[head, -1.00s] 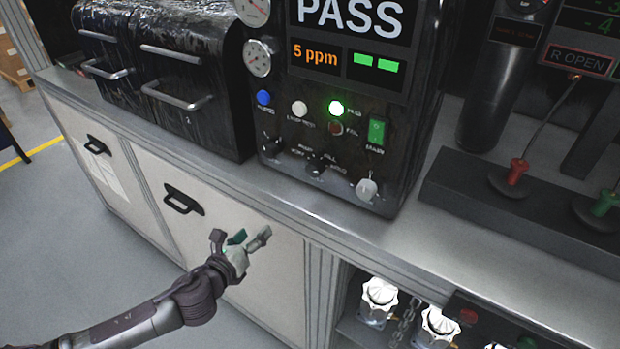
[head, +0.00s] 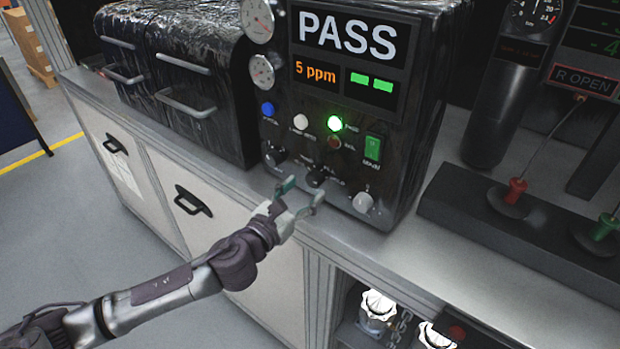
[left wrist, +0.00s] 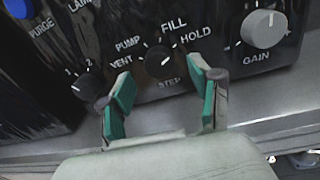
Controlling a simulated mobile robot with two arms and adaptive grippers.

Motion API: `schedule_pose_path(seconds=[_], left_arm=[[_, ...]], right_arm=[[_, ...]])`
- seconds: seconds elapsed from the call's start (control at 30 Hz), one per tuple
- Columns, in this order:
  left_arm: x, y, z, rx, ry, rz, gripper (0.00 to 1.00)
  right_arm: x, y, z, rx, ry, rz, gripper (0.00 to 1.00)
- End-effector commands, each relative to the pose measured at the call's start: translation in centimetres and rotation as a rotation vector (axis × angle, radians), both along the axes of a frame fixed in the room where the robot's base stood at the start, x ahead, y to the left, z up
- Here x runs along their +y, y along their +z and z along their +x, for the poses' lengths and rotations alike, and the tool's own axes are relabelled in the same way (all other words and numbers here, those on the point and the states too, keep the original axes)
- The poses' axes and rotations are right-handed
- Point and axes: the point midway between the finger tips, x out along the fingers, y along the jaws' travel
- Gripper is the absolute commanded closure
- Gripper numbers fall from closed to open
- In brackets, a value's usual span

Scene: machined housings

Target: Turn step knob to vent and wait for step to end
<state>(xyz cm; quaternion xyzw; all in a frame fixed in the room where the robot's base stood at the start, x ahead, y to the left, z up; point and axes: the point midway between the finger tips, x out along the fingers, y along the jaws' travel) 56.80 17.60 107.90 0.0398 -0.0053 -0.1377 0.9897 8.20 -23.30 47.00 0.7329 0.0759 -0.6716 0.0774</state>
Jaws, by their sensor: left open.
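The step knob (head: 317,176) is a small black dial low on the black tester's front (head: 347,115). In the left wrist view the step knob (left wrist: 159,62) sits among the labels VENT, PUMP, FILL and HOLD. Its short white mark seems to slant up and right, toward the HOLD side. My left gripper (head: 302,191) is open and empty, just in front of and below the knob. Its green-padded fingers stand either side of the knob in the wrist view, apart from it. The tester's screen reads PASS and 5 ppm, with a green lamp lit. My right gripper is out of view.
A black numbered selector (left wrist: 90,84) is close left of the fingers, and the pale GAIN knob (left wrist: 264,28) is to the right. The counter edge (head: 335,243) runs below the gripper. A green rocker switch (head: 374,147) is above right.

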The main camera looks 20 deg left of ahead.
Motion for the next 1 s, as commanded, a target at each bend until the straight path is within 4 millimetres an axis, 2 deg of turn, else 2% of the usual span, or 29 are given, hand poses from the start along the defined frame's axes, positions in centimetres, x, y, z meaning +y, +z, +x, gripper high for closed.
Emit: schedule_pose_path(seconds=[0.03,0.2,0.57,0.9,0.93,1.0], left_arm=[[-0.2,0.3,0.9,-0.002,0.002,-0.002,0.37],[-0.7,0.0,2.4,0.001,0.0,-0.002,0.37],[-0.8,-0.1,2.8,0.001,0.0,-0.001,0.37],[-0.8,-0.1,2.8,0.002,0.0,-0.002,0.93],[-0.8,-0.1,2.8,0.001,0.0,-0.002,0.97],[-0.8,-0.1,2.8,0.002,0.0,-0.002,0.97]], right_arm=[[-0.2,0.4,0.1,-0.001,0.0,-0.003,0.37],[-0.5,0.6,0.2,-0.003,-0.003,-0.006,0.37],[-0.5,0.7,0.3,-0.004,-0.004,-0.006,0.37],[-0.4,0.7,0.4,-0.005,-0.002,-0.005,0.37],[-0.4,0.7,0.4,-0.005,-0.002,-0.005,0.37],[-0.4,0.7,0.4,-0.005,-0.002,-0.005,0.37]])
